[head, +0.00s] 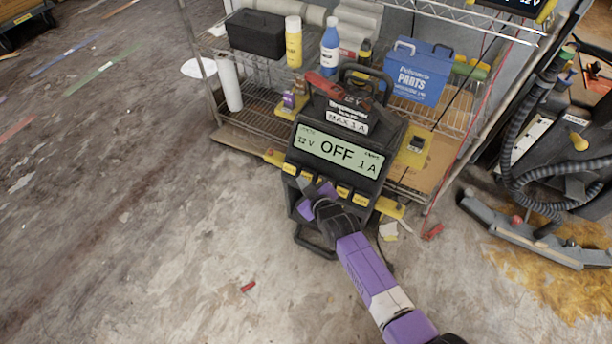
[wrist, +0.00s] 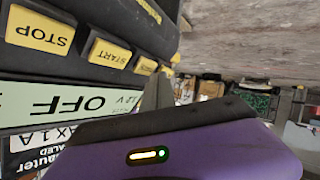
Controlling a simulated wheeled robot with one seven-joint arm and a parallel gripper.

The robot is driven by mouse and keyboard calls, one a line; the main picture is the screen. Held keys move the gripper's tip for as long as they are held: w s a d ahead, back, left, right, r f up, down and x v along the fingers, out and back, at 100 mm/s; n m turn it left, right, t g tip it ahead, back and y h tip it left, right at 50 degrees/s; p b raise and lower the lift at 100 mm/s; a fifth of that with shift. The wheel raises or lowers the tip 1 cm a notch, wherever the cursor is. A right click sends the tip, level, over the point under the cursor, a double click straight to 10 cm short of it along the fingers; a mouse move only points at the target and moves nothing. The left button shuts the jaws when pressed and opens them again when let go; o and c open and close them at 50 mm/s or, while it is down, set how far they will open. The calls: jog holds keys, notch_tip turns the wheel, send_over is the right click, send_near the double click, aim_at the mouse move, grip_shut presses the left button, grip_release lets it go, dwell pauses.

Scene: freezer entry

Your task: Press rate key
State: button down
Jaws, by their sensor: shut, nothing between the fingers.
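A black charger (head: 340,130) stands upright on the floor in front of a wire shelf. Its lit display (head: 338,150) reads OFF, 12 V and 1 A, and a label above says MAX 1 A. A row of yellow keys (head: 361,199) runs below the display. In the wrist view, upside down, I read the STOP key (wrist: 40,27) and the START key (wrist: 110,53); farther keys are too small to read, so I cannot pick out the rate key. My gripper (head: 307,187) is shut and empty, its tip close to the keys toward the row's left. Contact cannot be told.
The wire shelf behind holds a blue parts box (head: 418,72), a black case (head: 257,33) and several bottles. A floor-cleaning machine with hoses (head: 540,150) stands at the right. A small red piece (head: 248,287) lies on the floor. The floor at left is mostly clear.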

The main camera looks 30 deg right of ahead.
jog(key=s+a+r+p, duration=0.2)
jog(key=a, duration=0.1)
jog(key=shift+s+a+r, duration=0.2)
jog(key=shift+s+r, duration=0.05)
jog(key=shift+r, duration=0.1)
dwell(0.9)
notch_tip(320, 180, up, 6)
jog(key=w+t, duration=0.1)
jog(key=t, duration=0.1)
jog(key=s+r+m+p, duration=0.1)
jog(key=s+r+p, duration=0.2)
jog(key=s+r, duration=0.6)
jog(key=s+r+m+p, duration=0.2)
jog(key=s+r, duration=0.8)
jog(key=s, duration=0.9)
jog(key=s+r+m+p, duration=0.1)
jog(key=s+r+p, duration=0.3)
jog(key=s+r, duration=0.6)
jog(key=s, duration=0.4)
jog(key=shift+s+d, duration=0.4)
